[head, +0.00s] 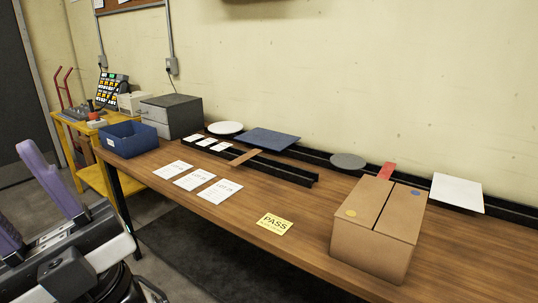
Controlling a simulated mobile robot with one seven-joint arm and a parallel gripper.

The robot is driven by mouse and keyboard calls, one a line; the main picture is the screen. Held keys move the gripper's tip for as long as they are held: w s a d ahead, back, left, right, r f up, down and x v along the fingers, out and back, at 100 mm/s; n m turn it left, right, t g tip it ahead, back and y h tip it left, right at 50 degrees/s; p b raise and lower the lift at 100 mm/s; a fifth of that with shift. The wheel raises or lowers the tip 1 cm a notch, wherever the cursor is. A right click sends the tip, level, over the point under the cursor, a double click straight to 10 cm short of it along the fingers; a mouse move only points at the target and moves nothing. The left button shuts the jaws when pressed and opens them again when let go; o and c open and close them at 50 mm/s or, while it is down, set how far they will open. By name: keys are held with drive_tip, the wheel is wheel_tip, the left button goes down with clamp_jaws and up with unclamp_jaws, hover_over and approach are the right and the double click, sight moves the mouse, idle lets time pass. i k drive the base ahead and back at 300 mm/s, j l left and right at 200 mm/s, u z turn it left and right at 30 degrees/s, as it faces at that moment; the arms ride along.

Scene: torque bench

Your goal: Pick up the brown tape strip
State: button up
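The brown tape strip (245,157) is a short flat piece. It lies slantwise across the front black rail (285,171) on the wooden bench, to the right of several small white cards on that rail. My gripper (16,182) is at the lower left edge of the head view, with two purple fingers spread apart and nothing visible between them. It is off the bench's left end, well away from the strip. The tip of the nearer finger is cut off by the picture edge.
The bench (300,215) also holds a blue bin (128,140), a grey drawer box (172,117), a blue plate (266,139), several white label cards (194,180), a yellow PASS card (274,224) and a cardboard box (376,245). The front middle is mostly clear.

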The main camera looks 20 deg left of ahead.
sight(236, 163)
drive_tip(key=i+j+z, duration=0.15)
drive_tip(key=j, duration=0.5)
drive_tip(key=i+j+z, duration=0.2)
drive_tip(key=j, duration=0.5)
drive_tip(key=j+z, duration=0.15)
drive_tip(key=j, duration=0.55)
drive_tip(key=i+j, duration=0.1)
drive_tip(key=j, duration=1.2)
drive_tip(key=i+j, duration=0.15)
drive_tip(key=j, duration=0.5)
drive_tip(key=i, duration=1)
